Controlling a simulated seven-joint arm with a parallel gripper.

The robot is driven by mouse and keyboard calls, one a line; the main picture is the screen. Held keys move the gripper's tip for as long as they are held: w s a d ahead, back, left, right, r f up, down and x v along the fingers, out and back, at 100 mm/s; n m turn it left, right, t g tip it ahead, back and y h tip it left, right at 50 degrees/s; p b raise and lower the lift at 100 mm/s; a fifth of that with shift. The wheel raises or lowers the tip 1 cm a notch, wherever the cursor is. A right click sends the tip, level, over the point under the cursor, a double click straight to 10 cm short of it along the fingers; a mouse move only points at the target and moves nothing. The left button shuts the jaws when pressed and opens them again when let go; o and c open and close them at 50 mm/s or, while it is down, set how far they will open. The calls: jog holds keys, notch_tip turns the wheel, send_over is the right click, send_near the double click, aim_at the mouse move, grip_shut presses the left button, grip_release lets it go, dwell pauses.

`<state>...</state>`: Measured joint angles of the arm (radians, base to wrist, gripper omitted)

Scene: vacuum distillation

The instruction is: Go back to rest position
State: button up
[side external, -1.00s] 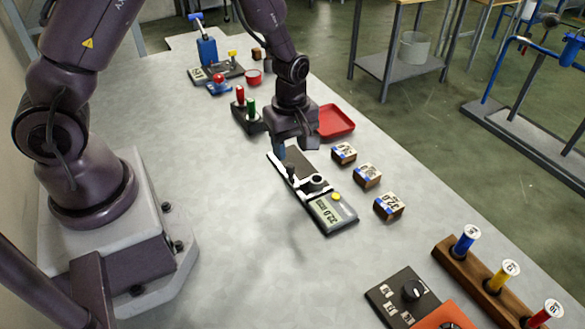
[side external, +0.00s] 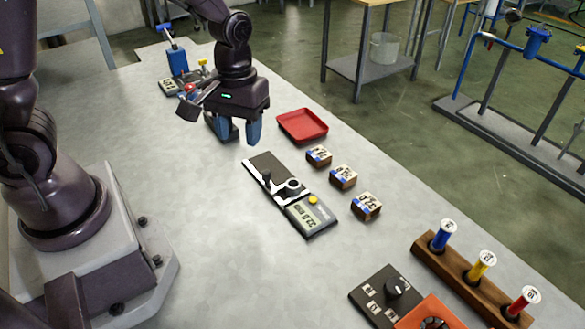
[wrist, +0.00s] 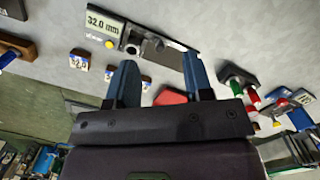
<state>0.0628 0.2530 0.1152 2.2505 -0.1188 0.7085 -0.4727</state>
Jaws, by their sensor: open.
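My gripper (side external: 238,135) hangs above the table with its two blue fingers spread apart and nothing between them. It is up and to the left of the measuring device (side external: 267,164), apart from it. The device is a dark plate with a light rail, a black knob and a grey display unit with a yellow button. In the wrist view my gripper (wrist: 160,78) also shows open, and the device display (wrist: 103,24) reads 32.0 mm.
A red tray (side external: 303,125) and several small labelled blocks (side external: 343,177) lie right of the device. A wooden rack (side external: 465,278) with coloured cylinders and a dark knob panel (side external: 375,300) are at the front right. A blue-topped apparatus (side external: 178,62) stands at the back. The table's left-centre is clear.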

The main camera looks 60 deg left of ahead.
jog(key=s+r+m+t, duration=0.3)
jog(key=s+r, duration=0.1)
jog(key=r, duration=0.4)
jog(key=s+r+m+t, duration=0.3)
jog(key=s+r+m, duration=0.1)
jog(key=r, duration=0.5)
jog(key=shift+s+d+y, duration=0.2)
jog(key=shift+s+y, duration=0.1)
jog(key=shift+s, duration=0.45)
